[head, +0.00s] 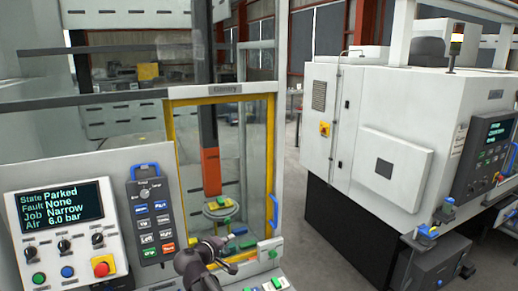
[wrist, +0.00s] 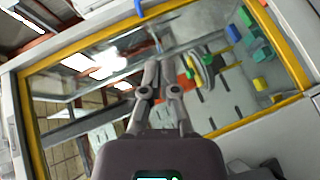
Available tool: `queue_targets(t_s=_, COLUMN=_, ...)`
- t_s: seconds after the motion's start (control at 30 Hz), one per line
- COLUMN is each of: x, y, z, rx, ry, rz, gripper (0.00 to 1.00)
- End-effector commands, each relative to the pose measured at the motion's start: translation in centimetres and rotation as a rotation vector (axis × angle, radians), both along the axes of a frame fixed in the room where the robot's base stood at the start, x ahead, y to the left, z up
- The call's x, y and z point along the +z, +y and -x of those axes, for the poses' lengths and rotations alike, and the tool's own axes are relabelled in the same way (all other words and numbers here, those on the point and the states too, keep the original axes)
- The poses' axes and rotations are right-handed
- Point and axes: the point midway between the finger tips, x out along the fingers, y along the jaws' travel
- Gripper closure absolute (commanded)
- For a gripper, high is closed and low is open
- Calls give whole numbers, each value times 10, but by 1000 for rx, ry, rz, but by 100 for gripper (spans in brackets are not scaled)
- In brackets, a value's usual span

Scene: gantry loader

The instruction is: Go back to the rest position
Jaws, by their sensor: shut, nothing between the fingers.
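My gripper (head: 230,254) is low in the middle of the head view, in front of the gantry loader's yellow-framed window (head: 167,155). In the wrist view my gripper (wrist: 161,70) points toward the same yellow frame (wrist: 232,124), and its fingers are shut with nothing held. Behind the frame an orange and black gantry column (head: 210,165) hangs above a round plate (head: 222,208) carrying yellow and green pieces. My gripper looks clear of these pieces, though the exact distance to the frame cannot be told.
A control panel (head: 63,225) at left reads State Parked, Fault None, Job Narrow, Air 6.0 bar. A button pendant (head: 152,215) with a blue handle hangs beside it. A blue door handle (head: 273,210) is right of my gripper. A white machine (head: 380,130) stands across open floor (head: 310,235).

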Motion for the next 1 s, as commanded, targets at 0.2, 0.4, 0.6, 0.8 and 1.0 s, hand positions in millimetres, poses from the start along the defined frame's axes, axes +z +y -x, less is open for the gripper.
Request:
queue_targets(t_s=0.2, x=-66, y=-82, z=13, rx=-159, ry=148, rz=-150, gripper=100)
queue_targets(t_s=0.4, x=-118, y=-142, z=34, rx=-290, ry=281, rz=-299, gripper=100)
queue_targets(t_s=0.6, x=-166, y=-190, z=62, rx=-408, ry=407, rz=-457, gripper=100)
queue_targets(t_s=0.8, x=-209, y=-225, z=95, rx=-508, ry=529, rz=-627, gripper=100)
queue_targets(t_s=1.0, x=-245, y=-250, z=129, rx=-589, ry=642, rz=-808, gripper=100)
